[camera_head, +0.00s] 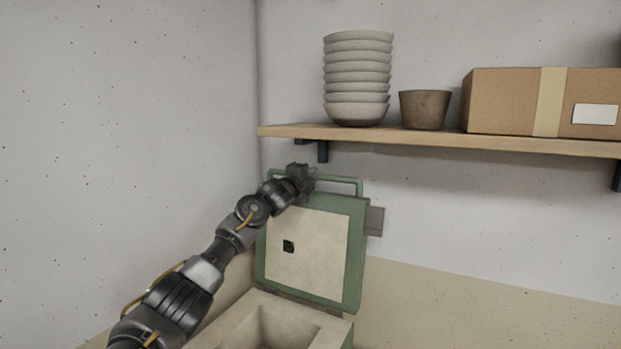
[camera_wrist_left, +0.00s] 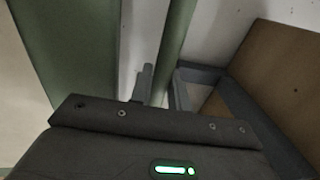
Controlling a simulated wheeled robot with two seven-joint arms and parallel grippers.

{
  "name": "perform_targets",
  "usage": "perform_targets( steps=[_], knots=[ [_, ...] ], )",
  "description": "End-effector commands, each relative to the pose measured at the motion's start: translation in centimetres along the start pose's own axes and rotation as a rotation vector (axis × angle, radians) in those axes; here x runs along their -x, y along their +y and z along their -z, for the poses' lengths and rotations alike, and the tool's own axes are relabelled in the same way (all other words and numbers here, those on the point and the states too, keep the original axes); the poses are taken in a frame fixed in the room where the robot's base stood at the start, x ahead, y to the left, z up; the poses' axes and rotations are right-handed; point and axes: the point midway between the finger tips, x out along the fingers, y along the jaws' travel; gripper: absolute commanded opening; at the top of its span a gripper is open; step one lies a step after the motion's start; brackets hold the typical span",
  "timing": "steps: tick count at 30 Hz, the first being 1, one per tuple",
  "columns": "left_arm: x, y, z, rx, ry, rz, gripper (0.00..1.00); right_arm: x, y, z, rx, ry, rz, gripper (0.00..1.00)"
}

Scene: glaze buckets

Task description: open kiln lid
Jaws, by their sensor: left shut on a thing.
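The green kiln lid (camera_head: 356,262) stands raised, close to upright, with its pale inner face toward the head camera. The kiln body (camera_head: 229,329) below it shows an open square cavity. A green bar handle (camera_head: 335,179) runs along the lid's top edge. My left gripper (camera_head: 300,176) is at the left part of this handle and shut on it. In the left wrist view the green handle bar (camera_wrist_left: 176,45) passes between the fingers of the gripper (camera_wrist_left: 160,88). The lid's green edge (camera_wrist_left: 75,45) shows at the left there. My right gripper is not in view.
A wooden shelf (camera_head: 440,139) on dark brackets is just above the lid. It carries a stack of bowls (camera_head: 357,80), a brown pot (camera_head: 424,109) and a cardboard box (camera_head: 502,101). Walls stand close behind and to the left. The counter (camera_head: 470,311) right of the kiln is clear.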

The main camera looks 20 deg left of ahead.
Motion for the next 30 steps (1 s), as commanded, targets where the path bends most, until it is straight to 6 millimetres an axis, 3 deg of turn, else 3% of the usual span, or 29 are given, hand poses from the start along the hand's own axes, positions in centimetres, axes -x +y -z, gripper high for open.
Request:
perform_targets(
  steps=[2, 3, 6, 19, 30],
  knots=[
    [0.1, -0.3, -0.1, 0.002, -0.001, 0.006, 0.00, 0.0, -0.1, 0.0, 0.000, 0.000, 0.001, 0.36],
    [0.1, -0.3, -0.1, 0.002, -0.001, 0.006, 0.23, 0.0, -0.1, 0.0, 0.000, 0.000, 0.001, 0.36],
    [0.1, -0.3, -0.1, 0.001, -0.001, 0.005, 0.36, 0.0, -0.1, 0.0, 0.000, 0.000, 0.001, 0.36],
    [0.8, 0.1, -0.2, 0.001, 0.000, 0.003, 0.37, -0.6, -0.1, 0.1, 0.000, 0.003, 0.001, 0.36],
    [6.6, 0.3, -0.2, -0.001, 0.000, 0.006, 0.37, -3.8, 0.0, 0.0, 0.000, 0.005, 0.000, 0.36]
  ],
)
